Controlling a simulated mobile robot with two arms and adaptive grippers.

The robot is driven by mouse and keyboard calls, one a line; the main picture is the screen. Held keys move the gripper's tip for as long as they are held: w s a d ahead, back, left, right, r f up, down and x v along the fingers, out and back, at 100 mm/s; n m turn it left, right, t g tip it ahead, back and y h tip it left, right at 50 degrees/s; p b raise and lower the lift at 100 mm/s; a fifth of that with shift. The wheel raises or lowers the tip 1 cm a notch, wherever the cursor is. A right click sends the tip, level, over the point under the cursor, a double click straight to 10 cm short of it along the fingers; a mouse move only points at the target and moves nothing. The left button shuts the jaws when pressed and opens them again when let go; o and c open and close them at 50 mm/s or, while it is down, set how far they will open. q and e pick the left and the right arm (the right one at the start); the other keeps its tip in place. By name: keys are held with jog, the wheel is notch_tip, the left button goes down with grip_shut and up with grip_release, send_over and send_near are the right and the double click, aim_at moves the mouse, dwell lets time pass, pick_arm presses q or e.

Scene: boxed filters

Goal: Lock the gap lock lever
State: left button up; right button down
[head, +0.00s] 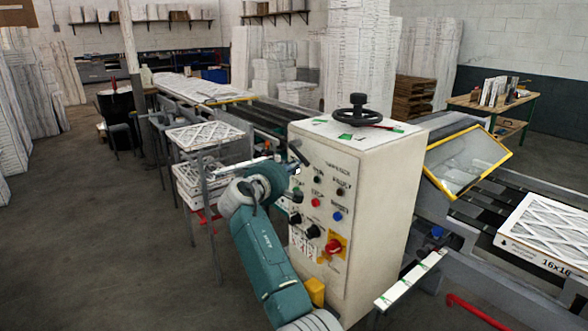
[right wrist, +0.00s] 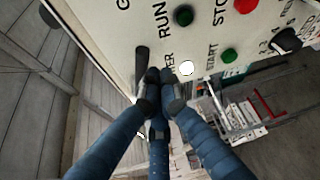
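The cream control box (head: 365,165) stands in the middle of the head view. A black lever (head: 298,153) sticks out at the upper left of its button panel. It also shows in the right wrist view as a dark lever (right wrist: 142,64) beside the printed labels. No legible label names it as the gap lock. My right gripper (head: 286,172) is at the panel's left side, just below this lever. In the right wrist view its blue fingers (right wrist: 157,88) converge with their black tips together, close beside the lever; contact is unclear. My left gripper is not in view.
A black handwheel (head: 358,109) sits on the box, with a red-and-black handle (head: 378,127) near its base. Buttons and a red-yellow switch (head: 334,246) cover the panel. A yellow-framed guard (head: 467,160) and conveyor stand right. Stacked filters (head: 205,135) stand left. Floor at left is clear.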

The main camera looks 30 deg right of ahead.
jog(key=shift+s+r+n+g+p, duration=0.15)
jog(key=shift+s+r+n+p, duration=0.15)
jog(key=shift+r+p, duration=0.55)
jog(key=shift+s+r+n+g+p, duration=0.15)
jog(key=shift+r+n+p, duration=0.2)
jog(key=shift+p, duration=0.8)
jog(key=shift+r, duration=0.1)
jog(key=shift+d, duration=0.1)
